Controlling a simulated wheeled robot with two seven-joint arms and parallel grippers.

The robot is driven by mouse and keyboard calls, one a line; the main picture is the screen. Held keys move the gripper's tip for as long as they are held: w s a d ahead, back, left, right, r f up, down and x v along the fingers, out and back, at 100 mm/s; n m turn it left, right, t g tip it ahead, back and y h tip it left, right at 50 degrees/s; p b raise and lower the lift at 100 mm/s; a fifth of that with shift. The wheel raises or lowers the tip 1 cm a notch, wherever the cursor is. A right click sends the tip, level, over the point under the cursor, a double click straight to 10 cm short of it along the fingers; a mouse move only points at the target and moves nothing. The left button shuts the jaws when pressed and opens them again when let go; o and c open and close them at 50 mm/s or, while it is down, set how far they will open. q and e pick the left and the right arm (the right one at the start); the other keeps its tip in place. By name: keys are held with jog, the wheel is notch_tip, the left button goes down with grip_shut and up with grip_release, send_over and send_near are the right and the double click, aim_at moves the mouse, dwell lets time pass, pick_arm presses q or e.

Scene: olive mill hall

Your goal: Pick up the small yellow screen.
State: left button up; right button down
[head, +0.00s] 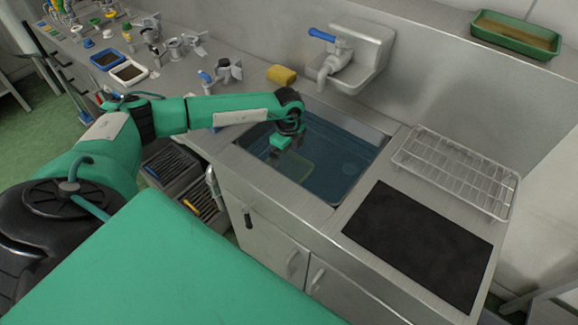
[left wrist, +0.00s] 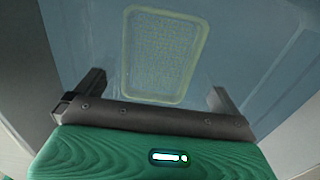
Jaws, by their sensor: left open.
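The small yellow screen (left wrist: 165,55) is a rounded rectangular frame with a fine mesh, lying under the water in the sink. In the head view it shows faintly as a yellowish outline (head: 299,162) just right of my left gripper. My left gripper (head: 281,143) hangs over the left part of the sink (head: 345,172). In the left wrist view its two fingers (left wrist: 158,92) are wide apart with nothing between them, and the screen lies beyond them. I cannot tell the exact height between fingers and screen. My right gripper is not in view.
A tap (head: 333,60) with a blue lever stands behind the sink, with a yellow sponge (head: 281,75) to its left. A wire rack (head: 455,172) and a black mat (head: 418,243) lie to the right. Small parts and trays (head: 129,72) crowd the left counter.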

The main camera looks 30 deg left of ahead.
aim_at(289, 168)
pick_arm(q)
jog(key=f, duration=0.3)
jog(key=shift+d+f, duration=0.2)
jog(key=shift+f, duration=0.1)
jog(key=shift+s, duration=0.1)
jog(key=c, duration=0.7)
jog(key=shift+o, duration=0.2)
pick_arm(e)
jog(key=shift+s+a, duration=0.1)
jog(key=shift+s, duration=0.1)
